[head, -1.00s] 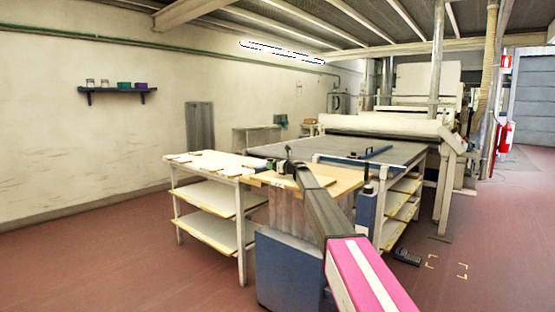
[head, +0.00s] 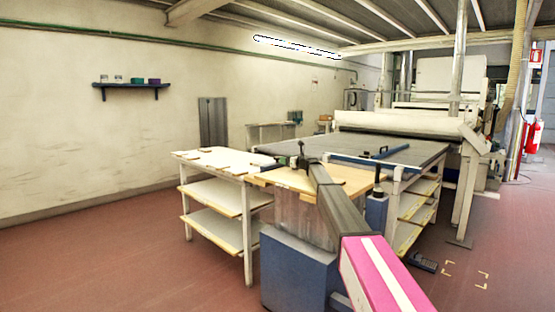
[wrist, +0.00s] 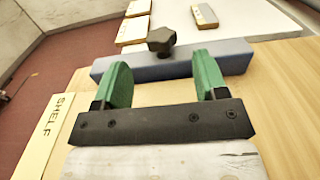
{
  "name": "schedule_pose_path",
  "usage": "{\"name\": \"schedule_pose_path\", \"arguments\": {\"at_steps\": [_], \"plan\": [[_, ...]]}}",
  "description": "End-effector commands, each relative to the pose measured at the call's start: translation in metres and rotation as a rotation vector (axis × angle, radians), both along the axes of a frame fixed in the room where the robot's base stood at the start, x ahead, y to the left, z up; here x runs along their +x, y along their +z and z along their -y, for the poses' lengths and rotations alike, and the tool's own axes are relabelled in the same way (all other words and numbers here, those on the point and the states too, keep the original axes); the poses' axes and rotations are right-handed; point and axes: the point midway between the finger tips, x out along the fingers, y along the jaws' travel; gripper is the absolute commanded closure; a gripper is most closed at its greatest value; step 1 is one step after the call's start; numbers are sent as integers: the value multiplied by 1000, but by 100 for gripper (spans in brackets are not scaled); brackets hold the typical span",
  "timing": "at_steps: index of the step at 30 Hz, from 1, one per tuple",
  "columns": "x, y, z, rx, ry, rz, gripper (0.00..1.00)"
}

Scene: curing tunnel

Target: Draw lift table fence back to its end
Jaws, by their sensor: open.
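The lift table fence is a blue bar (wrist: 180,64) with a black star knob (wrist: 160,41) on top, lying across the pale wooden lift table top (wrist: 283,85) in the wrist view. My gripper (wrist: 162,66) has two green fingers spread wide, with nothing between them but the view of the bar. Its fingertips overlap the bar, to the left and right of the knob; I cannot tell whether they touch it. In the head view, my gripper (head: 296,163) is small over the wooden top (head: 345,180), and my arm hides part of the top.
A white shelf table (head: 212,161) with boards stands left of the lift table's blue base (head: 296,268). A strip marked SHELF (wrist: 55,128) lies on the left edge. The grey conveyor bed (head: 330,146) is behind. Red floor is open at left.

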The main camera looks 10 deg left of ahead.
Motion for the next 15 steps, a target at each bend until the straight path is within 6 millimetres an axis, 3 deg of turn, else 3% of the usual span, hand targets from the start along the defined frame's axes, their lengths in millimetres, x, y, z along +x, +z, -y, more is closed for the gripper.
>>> {"name": "schedule_pose_path", "arguments": {"at_steps": [9, 15], "plan": [[38, 0, -46, 0, 1, 0, 34], [48, 0, -60, 0, 1, 0, 34]]}}
